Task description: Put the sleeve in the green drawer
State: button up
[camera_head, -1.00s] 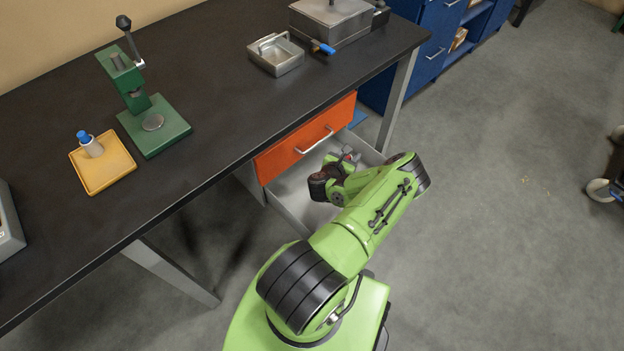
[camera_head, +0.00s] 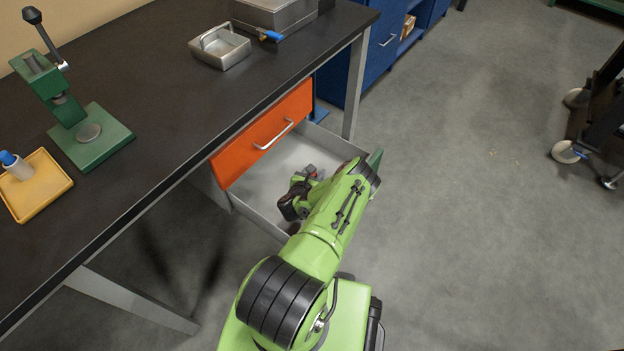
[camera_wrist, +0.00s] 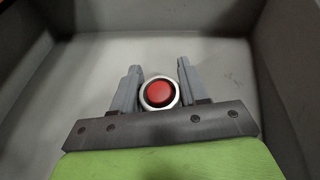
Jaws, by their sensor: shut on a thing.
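The sleeve (camera_wrist: 158,93) shows in the wrist view as a round pale metal rim with a red centre, seen end-on. My gripper (camera_wrist: 157,82) is shut on it, with one grey finger on each side. The head view shows my gripper (camera_head: 311,174) over the open drawer, with a small red spot at its end; my arm hides part of it. The drawer has grey walls (camera_head: 257,217), and a sliver of its green front (camera_head: 375,159) shows behind my wrist. The wrist view shows the bare grey drawer floor (camera_wrist: 150,50) beneath the sleeve. The gap to the floor is unclear.
A shut orange drawer (camera_head: 262,134) with a metal handle sits above the open one, under the dark bench top (camera_head: 150,80). A bench leg (camera_head: 356,85) stands behind the drawer. The floor to the right is clear up to a wheeled cart (camera_head: 598,120).

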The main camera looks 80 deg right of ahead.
jog(key=shift+f, duration=0.8)
jog(key=shift+f, duration=0.1)
jog(key=shift+f, duration=0.15)
jog(key=o, duration=1.3)
jog(key=shift+r, duration=0.35)
jog(key=p+v, duration=0.4)
jog(key=v, duration=0.7)
jog(key=shift+w+a, duration=0.15)
jog(key=shift+a+r, duration=0.1)
jog(key=shift+a, duration=0.25)
